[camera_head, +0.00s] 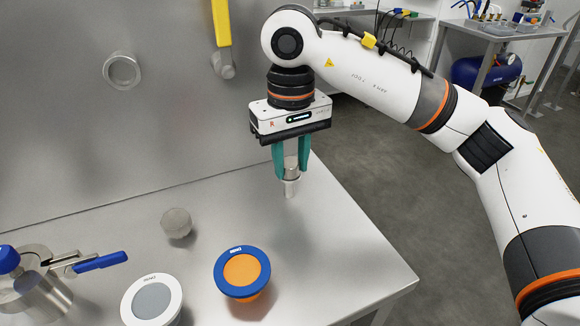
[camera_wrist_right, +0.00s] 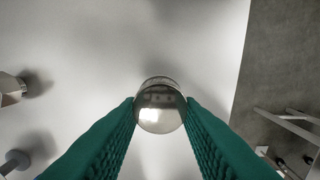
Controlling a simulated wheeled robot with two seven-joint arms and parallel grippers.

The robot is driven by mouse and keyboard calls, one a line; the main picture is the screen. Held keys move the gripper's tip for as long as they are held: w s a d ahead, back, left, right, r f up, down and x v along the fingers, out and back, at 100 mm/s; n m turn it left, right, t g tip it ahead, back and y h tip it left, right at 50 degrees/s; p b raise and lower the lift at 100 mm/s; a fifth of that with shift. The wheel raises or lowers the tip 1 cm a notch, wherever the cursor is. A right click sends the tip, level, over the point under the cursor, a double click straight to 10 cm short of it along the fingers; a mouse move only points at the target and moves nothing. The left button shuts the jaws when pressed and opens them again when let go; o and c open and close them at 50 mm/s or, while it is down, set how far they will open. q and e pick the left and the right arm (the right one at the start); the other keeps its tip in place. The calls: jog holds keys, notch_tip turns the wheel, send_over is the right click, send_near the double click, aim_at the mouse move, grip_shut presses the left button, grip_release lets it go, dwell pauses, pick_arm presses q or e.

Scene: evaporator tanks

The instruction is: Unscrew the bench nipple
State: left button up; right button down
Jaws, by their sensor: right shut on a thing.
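The bench nipple (camera_head: 291,174) is a small metal cylinder standing upright near the back right of the steel bench, with a narrower lower part (camera_head: 291,188) under it. My right gripper (camera_head: 291,165) comes down on it from above, and its green fingers are shut on its sides. In the right wrist view the nipple's round shiny top (camera_wrist_right: 160,108) sits between the two ribbed fingertips (camera_wrist_right: 160,112). I cannot tell how far its thread is engaged. My left gripper does not show in either view.
A grey metal cap (camera_head: 176,223) stands on the steel bench (camera_head: 120,220). In front are a blue-and-orange round piece (camera_head: 243,270), a white-and-grey one (camera_head: 152,300) and a metal fitting with a blue-handled lever (camera_head: 100,262). A yellow handle (camera_head: 221,22) hangs on the wall behind.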

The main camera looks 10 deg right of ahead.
jog(key=shift+w+r, duration=0.1)
jog(key=n, duration=0.5)
jog(key=shift+w+d, duration=0.1)
jog(key=c, duration=1.3)
grip_release()
jog(key=shift+w, duration=0.1)
